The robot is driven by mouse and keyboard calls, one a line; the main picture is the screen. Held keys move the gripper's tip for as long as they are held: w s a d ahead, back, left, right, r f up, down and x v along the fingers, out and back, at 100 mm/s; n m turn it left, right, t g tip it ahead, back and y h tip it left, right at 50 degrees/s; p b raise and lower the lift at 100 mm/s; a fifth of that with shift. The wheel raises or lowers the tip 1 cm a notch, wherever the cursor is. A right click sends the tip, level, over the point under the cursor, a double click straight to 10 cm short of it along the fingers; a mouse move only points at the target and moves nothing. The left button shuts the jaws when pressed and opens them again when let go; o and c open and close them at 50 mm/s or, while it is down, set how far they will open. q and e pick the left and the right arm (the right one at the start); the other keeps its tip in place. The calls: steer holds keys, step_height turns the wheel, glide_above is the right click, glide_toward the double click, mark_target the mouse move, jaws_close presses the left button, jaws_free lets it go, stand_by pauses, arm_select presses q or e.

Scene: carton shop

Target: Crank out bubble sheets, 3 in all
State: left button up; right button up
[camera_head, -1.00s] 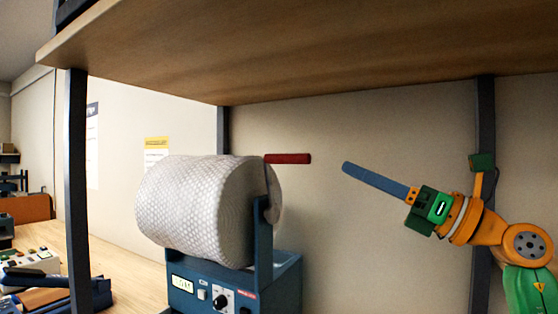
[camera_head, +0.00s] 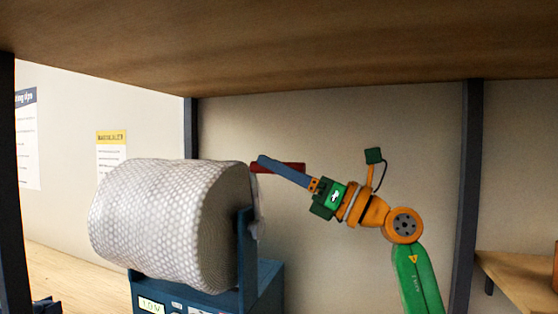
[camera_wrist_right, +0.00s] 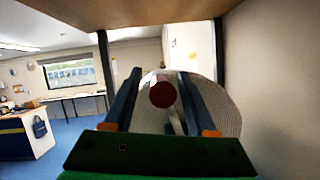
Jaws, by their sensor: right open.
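A roll of bubble sheet (camera_head: 165,222) sits on a blue dispenser machine (camera_head: 262,285) with a small display (camera_head: 151,306). A dark red crank handle (camera_head: 293,168) sticks out to the right at the roll's upper right end. My right gripper (camera_head: 262,162) is at the handle, its fingers crossing in front of it in the head view. In the right wrist view the round red end of the handle (camera_wrist_right: 163,95) shows between the two open fingers, with the roll (camera_wrist_right: 222,108) behind. Whether a finger touches the handle I cannot tell. My left gripper is not in view.
A wooden shelf board (camera_head: 280,45) hangs low over the roll and my right arm. Dark posts (camera_head: 468,200) stand at the right and left. A wooden surface (camera_head: 520,278) is at the lower right.

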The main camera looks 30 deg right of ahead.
steer(key=shift+w+f, duration=0.1)
steer(key=shift+w, duration=0.05)
steer(key=shift+c, duration=1.3)
jaws_close()
steer(key=shift+d, duration=0.1)
